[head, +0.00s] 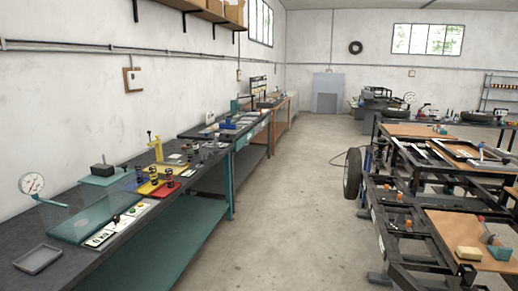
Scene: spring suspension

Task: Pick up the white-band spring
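Several small dark upright pieces that look like coil springs stand on and around a yellow tray (146,189) on the left workbench (60,214). One dark spring-like piece (154,177) is on the tray, and another (170,172) stands just behind it to the right. They are too small here to tell whether any has a white band, so I cannot pick out the white-band spring. My gripper is not in view.
A dial gauge (32,184), a grey tray (38,259) and a teal-framed clear panel (93,220) are on the near bench. A red plate (166,191) lies by the yellow tray. Open concrete floor (285,210) separates the bench from a dark vehicle frame (405,255) at right.

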